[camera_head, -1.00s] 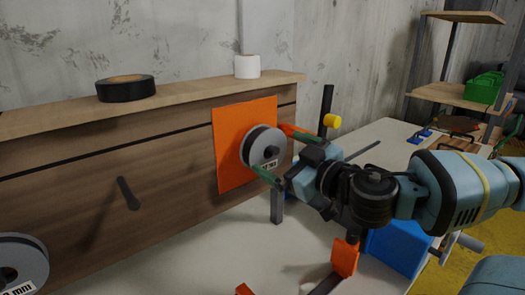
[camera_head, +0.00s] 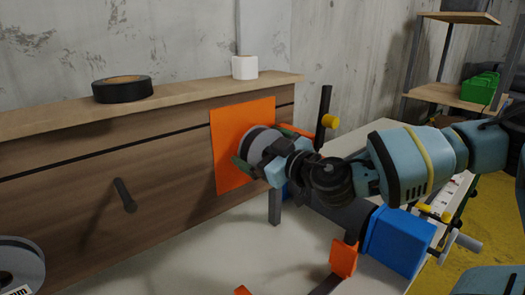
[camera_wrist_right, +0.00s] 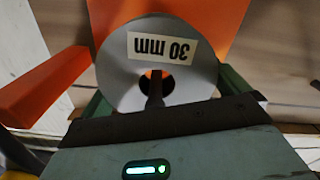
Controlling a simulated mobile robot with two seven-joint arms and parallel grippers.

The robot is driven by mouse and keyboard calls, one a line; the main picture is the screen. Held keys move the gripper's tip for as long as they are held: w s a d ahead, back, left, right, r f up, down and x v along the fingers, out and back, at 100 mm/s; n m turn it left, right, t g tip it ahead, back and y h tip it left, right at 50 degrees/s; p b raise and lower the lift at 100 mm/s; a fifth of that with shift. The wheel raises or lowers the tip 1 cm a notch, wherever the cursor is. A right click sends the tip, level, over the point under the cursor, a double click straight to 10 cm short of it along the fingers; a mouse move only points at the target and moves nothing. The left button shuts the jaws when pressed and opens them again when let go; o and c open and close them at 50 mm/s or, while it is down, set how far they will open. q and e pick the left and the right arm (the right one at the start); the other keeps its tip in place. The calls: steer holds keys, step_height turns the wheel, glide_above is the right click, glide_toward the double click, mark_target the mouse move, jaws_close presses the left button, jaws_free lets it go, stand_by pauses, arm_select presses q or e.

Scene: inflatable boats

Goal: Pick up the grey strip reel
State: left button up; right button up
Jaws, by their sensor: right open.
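A grey strip reel (camera_head: 258,137) with a white 30 mm label hangs in front of an orange panel (camera_head: 228,125) on the wooden board. It also shows in the right wrist view (camera_wrist_right: 120,75), with a dark peg in its centre hole. My right gripper (camera_head: 266,152) is open, with its green fingers on either side of this reel; whether they touch it I cannot tell. The gripper hides part of the reel in the head view. A second grey reel (camera_head: 22,262) is cut off at the lower left. My left gripper is not in view.
An empty dark peg (camera_head: 124,195) sticks out of the board. A black tape roll (camera_head: 122,89) and a white roll (camera_head: 244,67) lie on its top ledge. A clamp with a yellow knob (camera_head: 329,121) stands close to my right gripper. A blue box (camera_head: 400,238) is below my arm.

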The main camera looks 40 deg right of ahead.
steer(key=shift+w, duration=0.1)
steer(key=shift+c, duration=1)
steer(key=c, duration=0.8)
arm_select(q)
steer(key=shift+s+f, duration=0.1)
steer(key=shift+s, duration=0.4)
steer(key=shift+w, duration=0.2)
